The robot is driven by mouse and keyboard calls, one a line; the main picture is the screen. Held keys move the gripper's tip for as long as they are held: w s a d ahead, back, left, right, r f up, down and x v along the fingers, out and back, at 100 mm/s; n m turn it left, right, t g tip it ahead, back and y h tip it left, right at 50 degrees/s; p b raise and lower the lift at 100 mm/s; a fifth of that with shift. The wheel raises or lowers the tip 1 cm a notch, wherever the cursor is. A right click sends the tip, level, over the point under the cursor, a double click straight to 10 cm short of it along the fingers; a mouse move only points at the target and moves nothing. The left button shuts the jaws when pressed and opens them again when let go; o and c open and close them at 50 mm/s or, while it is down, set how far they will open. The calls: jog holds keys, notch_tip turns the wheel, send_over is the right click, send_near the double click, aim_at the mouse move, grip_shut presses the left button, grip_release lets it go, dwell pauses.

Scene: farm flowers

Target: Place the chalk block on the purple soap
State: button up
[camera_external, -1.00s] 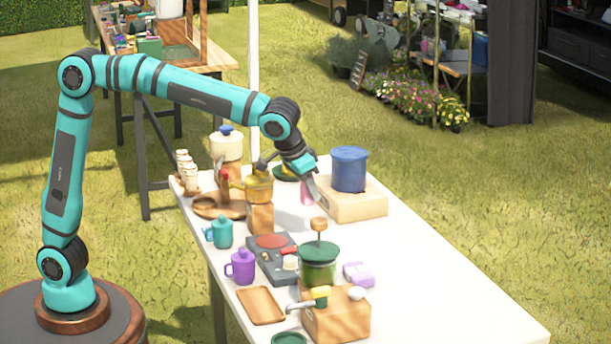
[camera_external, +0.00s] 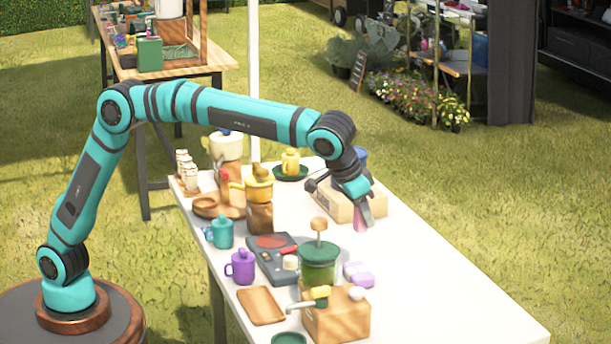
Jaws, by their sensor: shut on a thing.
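The pink chalk block (camera_external: 360,223) is between the fingertips of my gripper (camera_external: 365,208). The gripper is shut on it, pointing down, and its fingers hide part of the block. The block appears held above the white table. The purple soap (camera_external: 359,274), a pale lilac piece, lies on the table just right of the green-lidded jar, below the gripper in the picture. There is a clear gap between the block and the soap.
The green-lidded jar (camera_external: 318,265) with a wooden knob stands close left of the soap. A wooden block (camera_external: 338,318) with a tap is in front. A wooden box (camera_external: 338,203) and blue pot (camera_external: 361,154) are behind my gripper. The table's right side (camera_external: 430,275) is clear.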

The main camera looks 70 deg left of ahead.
notch_tip(320, 180, down, 10)
jog(key=shift+d+r, duration=0.1)
jog(key=shift+r, duration=0.05)
dwell(0.4)
jog(key=o, duration=1)
jog(key=v, duration=1.2)
jog(key=shift+r, duration=0.1)
